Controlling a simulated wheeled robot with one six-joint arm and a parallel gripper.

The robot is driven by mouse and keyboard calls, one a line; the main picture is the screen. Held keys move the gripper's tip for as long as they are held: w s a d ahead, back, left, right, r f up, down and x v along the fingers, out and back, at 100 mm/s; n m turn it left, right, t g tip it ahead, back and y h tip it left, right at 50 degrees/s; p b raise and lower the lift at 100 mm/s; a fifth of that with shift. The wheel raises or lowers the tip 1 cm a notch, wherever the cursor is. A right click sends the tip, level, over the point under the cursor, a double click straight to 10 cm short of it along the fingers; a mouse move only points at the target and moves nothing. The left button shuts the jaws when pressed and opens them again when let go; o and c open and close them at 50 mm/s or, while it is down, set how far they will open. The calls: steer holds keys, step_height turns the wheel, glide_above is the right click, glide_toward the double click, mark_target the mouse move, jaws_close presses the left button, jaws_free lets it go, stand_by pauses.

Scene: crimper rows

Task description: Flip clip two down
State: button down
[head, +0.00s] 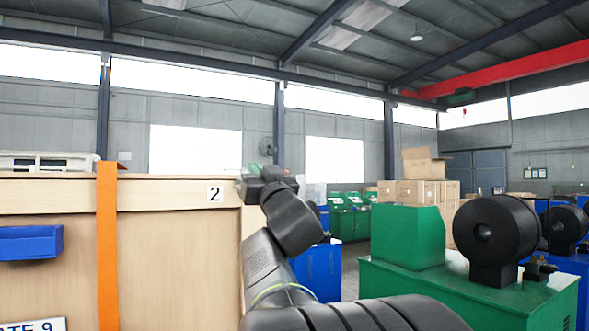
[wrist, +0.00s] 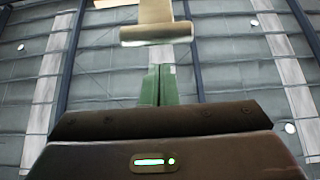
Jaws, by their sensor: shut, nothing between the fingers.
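A white label with the number 2 (head: 215,194) is on the upper edge of a wooden crate (head: 170,230). My gripper (head: 244,186) is at the crate's top right corner, just right of the label. In the wrist view my gripper (wrist: 158,72) shows as two green fingers pressed together with nothing between them. Ahead of the fingertips is a tan piece with a pale, rounded bar (wrist: 156,35) across its end, which may be clip two. A small gap shows between bar and fingertips. In the head view I cannot make out the clip; my gripper may hide it.
An orange strap (head: 107,245) runs down the crate's front, with a blue bin (head: 30,242) left of it. Green machinery (head: 407,238) with a black drum (head: 495,232) stands to the right. Cardboard boxes (head: 412,192) are farther back. Open air is above the crate.

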step_height(320, 180, down, 2)
steer(key=shift+f, duration=0.25)
steer(key=shift+f, duration=0.1)
steer(key=shift+f+b, duration=0.25)
steer(key=shift+b, duration=0.9)
